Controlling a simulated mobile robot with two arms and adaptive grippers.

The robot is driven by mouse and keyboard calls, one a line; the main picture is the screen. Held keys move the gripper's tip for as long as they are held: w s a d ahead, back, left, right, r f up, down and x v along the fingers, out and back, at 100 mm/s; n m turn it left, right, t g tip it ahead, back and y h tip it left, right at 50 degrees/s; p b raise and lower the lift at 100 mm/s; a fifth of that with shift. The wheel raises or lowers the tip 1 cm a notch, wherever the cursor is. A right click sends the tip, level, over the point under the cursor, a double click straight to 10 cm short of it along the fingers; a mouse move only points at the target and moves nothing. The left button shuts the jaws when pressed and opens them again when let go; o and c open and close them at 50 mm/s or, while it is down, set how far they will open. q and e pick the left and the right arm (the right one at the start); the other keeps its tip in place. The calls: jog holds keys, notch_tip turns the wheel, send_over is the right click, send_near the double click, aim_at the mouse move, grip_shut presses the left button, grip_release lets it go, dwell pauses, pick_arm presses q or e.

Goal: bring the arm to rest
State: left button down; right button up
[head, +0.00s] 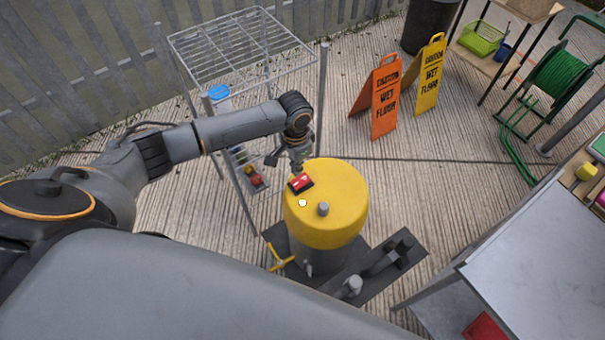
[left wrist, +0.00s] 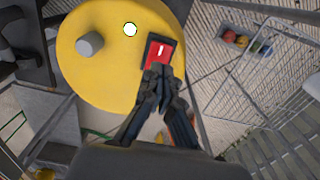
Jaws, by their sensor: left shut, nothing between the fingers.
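My left arm reaches in from the left in the head view, bent down at the wrist. My left gripper (head: 297,168) is shut and empty. It points down at the red rocker switch (head: 302,183) on top of the yellow round housing (head: 345,190). In the left wrist view, the closed fingertips (left wrist: 161,76) overlap the lower edge of the red switch (left wrist: 160,52) in its dark frame. I cannot tell whether they touch it. A white round spot (head: 302,202) and a grey knob (head: 323,209) are also on the housing. My right gripper is not in view.
A wire rack (head: 240,45) stands close behind my left forearm. Orange (head: 385,98) and yellow (head: 430,75) wet-floor signs stand farther back. A grey table (head: 545,250) is at right, near a green hose reel (head: 562,72).

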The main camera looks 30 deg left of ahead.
pick_arm(q)
jog(key=shift+r+p, duration=0.45)
jog(key=shift+r, duration=0.15)
